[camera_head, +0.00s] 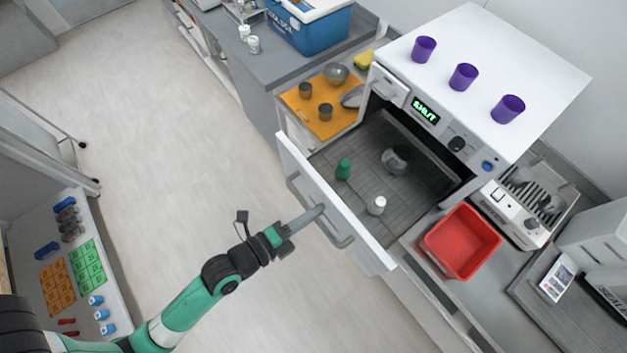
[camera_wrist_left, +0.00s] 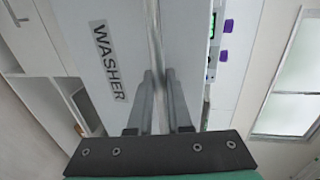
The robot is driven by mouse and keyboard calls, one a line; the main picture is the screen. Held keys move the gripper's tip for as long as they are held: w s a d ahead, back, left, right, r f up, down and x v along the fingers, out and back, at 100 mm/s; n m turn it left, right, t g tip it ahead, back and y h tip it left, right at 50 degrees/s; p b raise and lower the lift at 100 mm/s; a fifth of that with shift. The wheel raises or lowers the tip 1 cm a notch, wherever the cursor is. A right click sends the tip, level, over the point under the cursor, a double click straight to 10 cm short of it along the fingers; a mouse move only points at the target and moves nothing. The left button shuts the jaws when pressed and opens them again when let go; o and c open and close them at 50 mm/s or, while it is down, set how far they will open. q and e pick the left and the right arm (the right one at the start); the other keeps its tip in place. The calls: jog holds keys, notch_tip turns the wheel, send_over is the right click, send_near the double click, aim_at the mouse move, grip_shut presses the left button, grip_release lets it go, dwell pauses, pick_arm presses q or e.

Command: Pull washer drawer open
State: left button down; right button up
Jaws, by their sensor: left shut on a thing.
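The white washer (camera_head: 480,70) stands at the right, and its drawer (camera_head: 325,190) is pulled out over the floor. A dark rack inside the drawer holds a green bottle (camera_head: 344,169), a white bottle (camera_head: 377,205) and a clear or metal bowl-like item (camera_head: 395,160). My left gripper (camera_head: 318,212) is at the bar handle (camera_head: 340,238) on the drawer's outer face, shut on it. In the left wrist view the two fingers (camera_wrist_left: 160,85) close around the bar, beside the WASHER label (camera_wrist_left: 108,60). My right gripper is not in view.
Purple cups (camera_head: 463,77) stand on the washer top. A red bin (camera_head: 461,241) is right of the drawer. An orange tray (camera_head: 322,122) with metal cups lies left of the washer, near a blue cooler (camera_head: 310,28). The floor (camera_head: 190,150) before the drawer is clear.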

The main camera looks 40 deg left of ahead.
pick_arm(q)
jog(key=c, duration=0.8)
grip_release()
jog(key=shift+c, duration=0.2)
jog(key=shift+s, duration=0.15)
jog(key=b+v, duration=0.3)
jog(key=v, duration=0.8)
jog(key=shift+s, duration=0.15)
jog(key=shift+r, duration=0.1)
